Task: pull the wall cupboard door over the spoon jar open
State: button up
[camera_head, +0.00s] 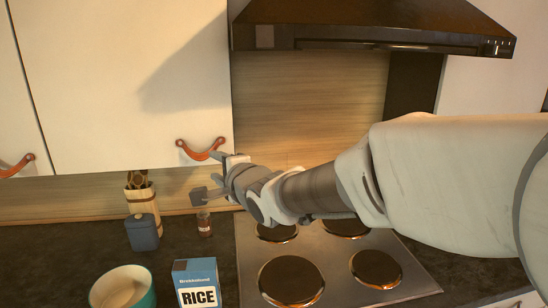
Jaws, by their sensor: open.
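The white wall cupboard door (125,75) hangs over the spoon jar and looks shut. Its reddish-brown leather pull (201,154) is near the lower right corner. The light-coloured spoon jar (142,199) holds dark utensils and stands below, partly hidden by a blue-grey canister. My gripper (207,176) comes in from the right, open, just below and right of the pull. Its upper finger appears close to the pull's right end. The lower finger seems to be by the backsplash in the picture. I see nothing between the fingers; contact with the pull cannot be told.
A second cupboard door with its own leather pull (17,166) is at the far left. A range hood (375,35) hangs above the hob (335,285). The canister (142,232), a small spice jar (204,225), a rice box (196,284) and a teal bowl (150,297) stand on the dark counter.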

aim_at(201, 158)
jog(key=x, duration=1.2)
jog(key=shift+w+a+f, duration=0.1)
jog(key=shift+w+a, duration=0.05)
jog(key=shift+a, duration=0.05)
grip_shut()
dwell(1.0)
